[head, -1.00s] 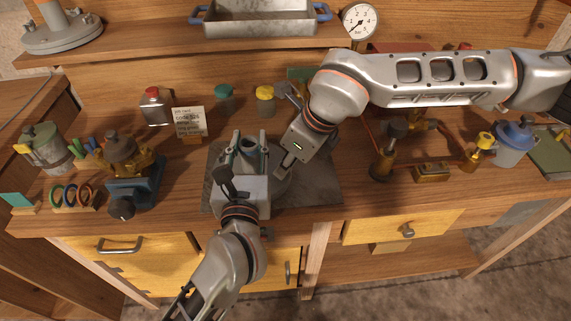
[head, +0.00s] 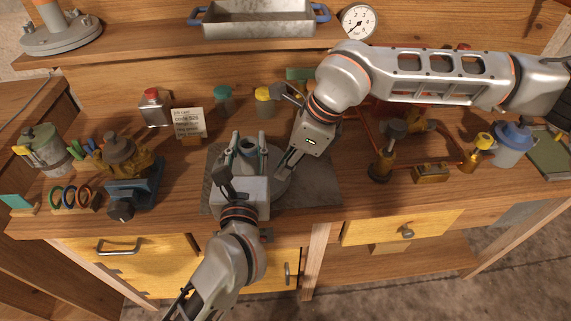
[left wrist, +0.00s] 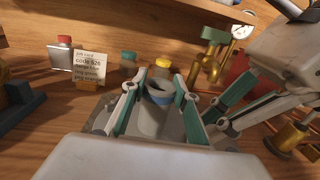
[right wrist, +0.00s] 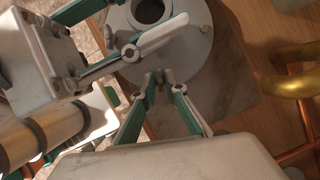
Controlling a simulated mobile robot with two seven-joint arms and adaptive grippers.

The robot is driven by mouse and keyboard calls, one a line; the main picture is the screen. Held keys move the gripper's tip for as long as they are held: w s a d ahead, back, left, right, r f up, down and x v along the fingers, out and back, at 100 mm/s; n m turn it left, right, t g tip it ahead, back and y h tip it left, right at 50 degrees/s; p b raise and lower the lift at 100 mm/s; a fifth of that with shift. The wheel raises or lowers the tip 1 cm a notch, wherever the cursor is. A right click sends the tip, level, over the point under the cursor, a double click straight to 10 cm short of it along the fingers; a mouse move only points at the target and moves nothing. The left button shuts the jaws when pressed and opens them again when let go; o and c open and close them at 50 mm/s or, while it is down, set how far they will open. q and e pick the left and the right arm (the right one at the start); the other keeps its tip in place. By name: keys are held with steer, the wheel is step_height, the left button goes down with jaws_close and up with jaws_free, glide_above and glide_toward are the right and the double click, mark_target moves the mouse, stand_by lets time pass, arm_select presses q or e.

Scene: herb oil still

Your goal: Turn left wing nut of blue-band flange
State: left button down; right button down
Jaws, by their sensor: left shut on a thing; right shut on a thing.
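The grey flange (head: 278,186) lies on a metal plate, partly hidden by my arms. Its round disc and dark central hole show in the right wrist view (right wrist: 195,45). Its blue band (left wrist: 160,98) shows around the neck in the left wrist view. My left gripper (head: 249,139) has its fingers on either side of the neck and is shut on it. My right gripper (right wrist: 162,77) has its fingertips close together at the disc's edge, shut on a small grey piece, likely the wing nut, mostly hidden by the fingertips.
The metal plate (head: 325,186) has bare room on its right. A job card (head: 189,124), a green-lidded jar (head: 223,98) and a yellow-lidded jar (head: 265,100) stand behind. A blue vise (head: 135,190) is at left. Copper pipework (head: 369,135) stands close to my right arm.

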steer(key=c, duration=2.1)
jaws_free()
steer(key=v, duration=1.2)
steer(key=shift+s, duration=0.1)
